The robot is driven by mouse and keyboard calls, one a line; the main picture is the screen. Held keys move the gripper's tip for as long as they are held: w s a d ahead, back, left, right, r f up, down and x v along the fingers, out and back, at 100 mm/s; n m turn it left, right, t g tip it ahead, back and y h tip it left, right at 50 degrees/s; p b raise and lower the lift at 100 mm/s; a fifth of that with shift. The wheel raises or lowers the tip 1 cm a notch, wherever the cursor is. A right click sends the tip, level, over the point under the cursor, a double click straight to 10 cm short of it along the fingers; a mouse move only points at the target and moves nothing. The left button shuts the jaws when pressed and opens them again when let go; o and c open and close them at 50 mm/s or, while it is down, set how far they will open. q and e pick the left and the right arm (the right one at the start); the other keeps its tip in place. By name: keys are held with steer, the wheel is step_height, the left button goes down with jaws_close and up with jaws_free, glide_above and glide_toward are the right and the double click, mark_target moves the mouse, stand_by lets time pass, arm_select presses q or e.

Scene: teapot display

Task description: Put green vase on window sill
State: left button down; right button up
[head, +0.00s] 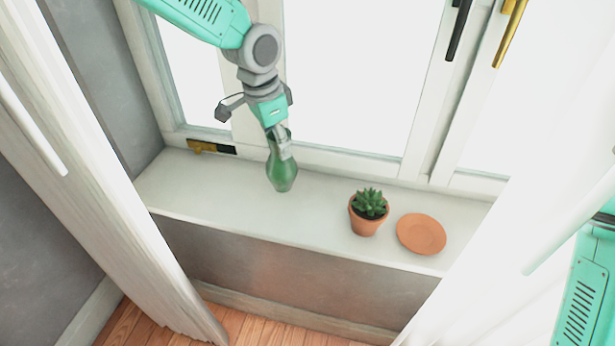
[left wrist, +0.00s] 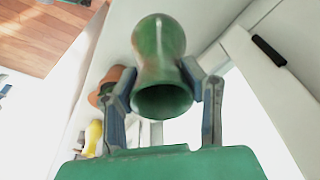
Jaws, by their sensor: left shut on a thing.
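The green vase (head: 281,172) is upright at the left part of the white window sill (head: 222,193). Its base appears at or just above the sill surface; I cannot tell whether it touches. My left gripper (head: 280,142) comes down from above and is shut on the vase's neck. In the left wrist view the vase (left wrist: 158,45) shows with its open mouth toward the camera, and the fingers of my left gripper (left wrist: 165,95) hold it from both sides. My right arm shows at the right edge in the head view, but its gripper is out of view.
A potted succulent (head: 367,213) and a terracotta saucer (head: 421,234) stand on the sill to the right of the vase. White curtains (head: 100,185) hang at both sides. A brass-and-black fitting (head: 211,147) lies by the window frame. The sill between vase and pot is clear.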

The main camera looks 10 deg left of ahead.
mark_target(272, 137)
arm_select(q)
steer(key=f, duration=0.3)
steer(key=d+f, duration=0.1)
steer(key=f, duration=0.1)
steer(key=shift+w+f, duration=0.2)
steer(key=shift+w, duration=0.1)
steer(key=f, duration=0.1)
steer(key=a+f, duration=0.1)
steer(key=f, duration=0.1)
steer(key=shift+s+p, duration=0.2)
steer(key=shift+p, duration=0.1)
steer(key=shift+w+a+f, duration=0.1)
steer(key=shift+w+f, duration=0.05)
steer(key=shift+f, duration=0.2)
steer(key=c, duration=1)
jaws_free()
steer(key=shift+d, duration=0.2)
steer(key=shift+o, duration=0.2)
steer(key=shift+d+r, duration=0.1)
steer(key=shift+d, duration=0.15)
arm_select(e)
steer(key=shift+w+d+r, duration=0.1)
steer(key=shift+d+r, duration=0.1)
steer(key=shift+d, duration=0.2)
